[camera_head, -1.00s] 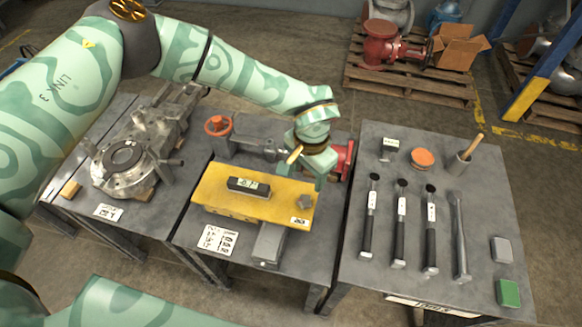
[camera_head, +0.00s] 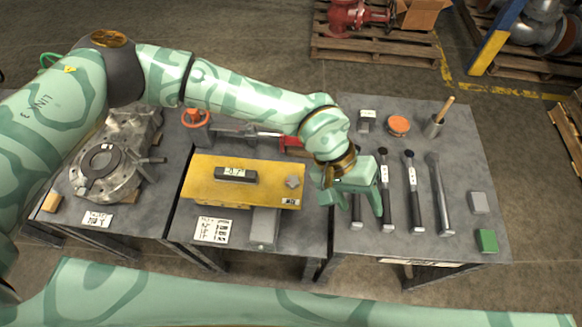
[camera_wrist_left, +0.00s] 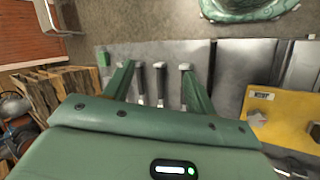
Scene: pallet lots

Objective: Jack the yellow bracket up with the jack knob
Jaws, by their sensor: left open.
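The yellow bracket (camera_head: 260,187) lies flat on the middle table, with a dark block (camera_head: 236,175) on top. The small grey star-shaped jack knob (camera_head: 292,182) sits at its right end. In the left wrist view the bracket (camera_wrist_left: 286,106) is at the right edge, with the knob (camera_wrist_left: 257,120) at its near corner. My left gripper (camera_head: 351,207) is open and empty, above the left part of the right table and to the right of the knob. In the left wrist view its fingers (camera_wrist_left: 157,66) straddle the hammer handles below. My right gripper is out of view.
Several long-handled tools (camera_head: 414,205) lie on the right table (camera_head: 460,150), partly under my left gripper. An orange disc (camera_head: 398,124), a cup (camera_head: 434,126) and green block (camera_head: 487,241) stand there. A grey block (camera_head: 265,226) is under the bracket's front edge.

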